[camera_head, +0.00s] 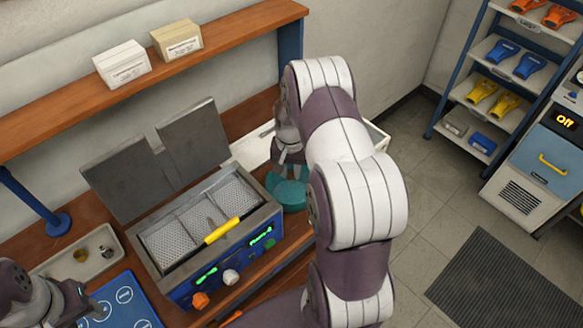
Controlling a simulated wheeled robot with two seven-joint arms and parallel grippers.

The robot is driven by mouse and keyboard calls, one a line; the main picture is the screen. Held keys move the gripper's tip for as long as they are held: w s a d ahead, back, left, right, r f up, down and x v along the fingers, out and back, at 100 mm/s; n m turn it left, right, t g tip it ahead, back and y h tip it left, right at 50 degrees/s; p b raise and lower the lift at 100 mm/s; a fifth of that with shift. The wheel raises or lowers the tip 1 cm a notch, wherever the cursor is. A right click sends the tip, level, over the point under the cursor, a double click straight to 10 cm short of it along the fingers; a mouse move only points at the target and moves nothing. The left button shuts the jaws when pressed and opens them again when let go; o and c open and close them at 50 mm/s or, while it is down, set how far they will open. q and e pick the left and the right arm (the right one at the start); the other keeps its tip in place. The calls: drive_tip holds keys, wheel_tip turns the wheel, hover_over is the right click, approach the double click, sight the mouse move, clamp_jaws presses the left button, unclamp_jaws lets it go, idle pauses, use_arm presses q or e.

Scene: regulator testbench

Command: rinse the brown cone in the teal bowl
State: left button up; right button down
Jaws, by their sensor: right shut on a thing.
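The teal bowl (288,194) stands on the bench just right of the blue machine, partly covered by my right arm. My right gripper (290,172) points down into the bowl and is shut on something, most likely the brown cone. The cone itself cannot be made out, hidden by the fingers and the bowl. My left gripper (88,304) is low at the left over a blue mat, and its fingers are too small and dark to read.
The blue machine (180,294) has raised grey lids, mesh baskets and a yellow handle (222,231). A shallow tray (57,266) with small items and a blue mat (127,302) lie at left. A pale bin (256,150) is behind the bowl. A wooden shelf (230,36) holds two boxes.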

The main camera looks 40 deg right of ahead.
sight(292, 178)
drive_tip(key=f+b, duration=0.1)
drive_tip(key=f, duration=0.2)
drive_tip(key=f+b, duration=0.2)
drive_tip(key=f, duration=0.1)
drive_tip(key=shift+s+d+f+b, duration=0.1)
drive_tip(key=shift+s+f+b, duration=0.1)
drive_tip(key=shift+b, duration=0.1)
drive_tip(key=shift+w+f, duration=0.15)
drive_tip(key=shift+f, duration=0.35)
drive_tip(key=shift+r, duration=0.1)
drive_tip(key=shift+r, duration=0.2)
drive_tip(key=shift+r, duration=0.2)
drive_tip(key=shift+f, duration=0.45)
